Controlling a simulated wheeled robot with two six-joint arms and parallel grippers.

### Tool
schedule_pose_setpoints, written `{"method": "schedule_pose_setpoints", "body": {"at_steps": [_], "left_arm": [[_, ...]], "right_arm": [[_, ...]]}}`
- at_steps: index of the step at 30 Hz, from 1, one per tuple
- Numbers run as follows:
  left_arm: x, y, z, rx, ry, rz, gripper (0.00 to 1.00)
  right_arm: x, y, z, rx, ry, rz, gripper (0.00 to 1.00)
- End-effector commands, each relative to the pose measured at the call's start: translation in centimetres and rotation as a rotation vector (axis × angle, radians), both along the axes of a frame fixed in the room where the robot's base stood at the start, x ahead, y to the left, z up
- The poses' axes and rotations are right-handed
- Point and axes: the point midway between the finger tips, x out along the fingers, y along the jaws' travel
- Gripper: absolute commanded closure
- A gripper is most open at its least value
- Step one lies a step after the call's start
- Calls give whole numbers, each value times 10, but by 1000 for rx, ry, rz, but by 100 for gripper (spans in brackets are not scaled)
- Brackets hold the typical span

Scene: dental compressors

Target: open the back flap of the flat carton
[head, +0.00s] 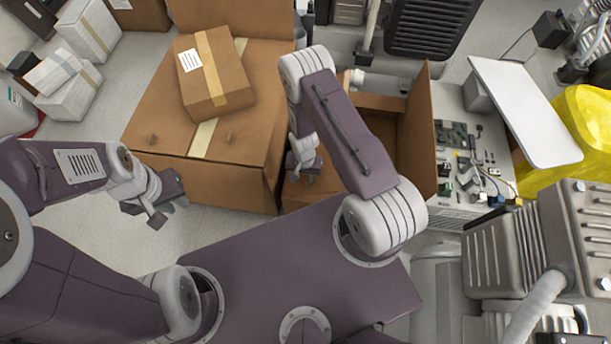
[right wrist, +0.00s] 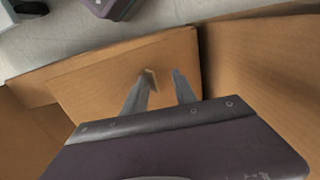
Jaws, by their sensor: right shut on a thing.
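The brown carton (head: 405,150) stands open right of centre in the head view, and part of its dark inside shows. Its right flap (head: 421,125) stands upright. Its back edge (head: 378,102) is partly behind my right arm. My right gripper (head: 301,168) is over the carton's left side, by a brown flap (head: 296,195). In the right wrist view the gripper (right wrist: 163,78) is shut on a small tab (right wrist: 150,79) on a cardboard flap (right wrist: 95,95); the exact contact is hard to see. My left gripper (head: 169,212) is open and empty in front of the large closed carton.
A large taped carton (head: 255,160) stands directly left, with a smaller labelled carton (head: 214,72) on top. A bench with electronic parts (head: 478,165) and a white panel (head: 525,110) lies right. Free floor (head: 225,222) shows in front of the large carton.

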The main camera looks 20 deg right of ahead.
Motion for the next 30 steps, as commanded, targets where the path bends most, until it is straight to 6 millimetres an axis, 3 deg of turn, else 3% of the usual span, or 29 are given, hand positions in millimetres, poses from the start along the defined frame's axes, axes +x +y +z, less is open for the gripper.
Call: {"method": "schedule_pose_setpoints", "body": {"at_steps": [5, 6, 30], "left_arm": [[0, 0, -2, 0, 0, 0, 78], [0, 0, -2, 0, 0, 0, 78], [0, 0, -1, 0, 0, 0, 78]], "right_arm": [[4, 4, -3, 1, -14, 10, 100], [4, 4, -3, 1, -14, 10, 72], [3, 3, -1, 1, -10, 8, 75]]}}
